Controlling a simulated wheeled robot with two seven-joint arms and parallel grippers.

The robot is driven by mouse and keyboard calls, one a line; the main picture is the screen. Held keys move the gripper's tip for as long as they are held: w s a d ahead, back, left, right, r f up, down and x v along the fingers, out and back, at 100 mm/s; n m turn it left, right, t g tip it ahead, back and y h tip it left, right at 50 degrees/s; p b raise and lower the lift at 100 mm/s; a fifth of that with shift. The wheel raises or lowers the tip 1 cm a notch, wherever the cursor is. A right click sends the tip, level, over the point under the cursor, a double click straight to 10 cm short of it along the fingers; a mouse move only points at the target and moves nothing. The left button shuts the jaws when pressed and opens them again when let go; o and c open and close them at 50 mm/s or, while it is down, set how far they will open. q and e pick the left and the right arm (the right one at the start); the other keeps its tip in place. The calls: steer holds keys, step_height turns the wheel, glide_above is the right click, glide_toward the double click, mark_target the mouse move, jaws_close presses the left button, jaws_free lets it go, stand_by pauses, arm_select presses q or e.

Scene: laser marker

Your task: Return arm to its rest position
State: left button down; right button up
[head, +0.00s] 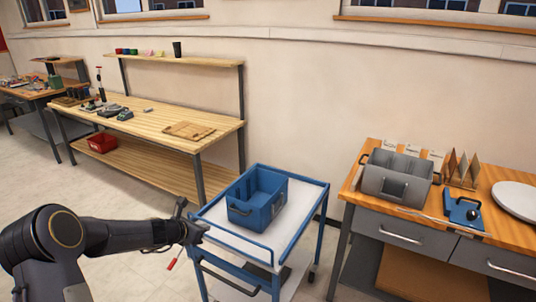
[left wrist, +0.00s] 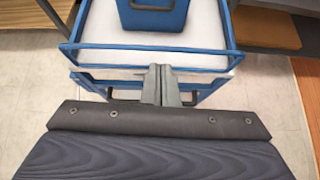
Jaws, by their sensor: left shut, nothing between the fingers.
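My left arm reaches in from the left in the head view, with the left gripper (head: 190,228) at the near left corner of a blue cart (head: 318,232). In the left wrist view the left gripper (left wrist: 160,84) is shut and empty, its fingers together in front of the cart's near rail (left wrist: 100,50). I cannot tell whether the fingers touch the cart. My right gripper is in neither view.
A blue bin (head: 258,215) stands on the cart's white top. A wooden workbench (head: 150,122) stands behind on the left.

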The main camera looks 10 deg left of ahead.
arm_select(q)
steer(key=s+d+r+m+g+h, duration=0.1)
steer(key=s+d+r+m, duration=0.4)
steer(key=s+r+m, duration=0.25)
steer(key=s+d+r+m+g+h, duration=0.1)
steer(key=s+d+r+m, duration=0.3)
steer(key=s+r+m, duration=0.4)
steer(key=s+d+f+m+g+y, duration=0.1)
steer(key=s+m, duration=0.6)
steer(key=s, duration=0.6)
steer(key=s+d+f+m+g+y, duration=0.1)
steer(key=s+m, duration=0.6)
steer(key=s, duration=0.5)
steer(key=shift+s+d+f+g, duration=0.15)
steer(key=shift+s+g, duration=0.15)
steer(key=shift+s, duration=0.1)
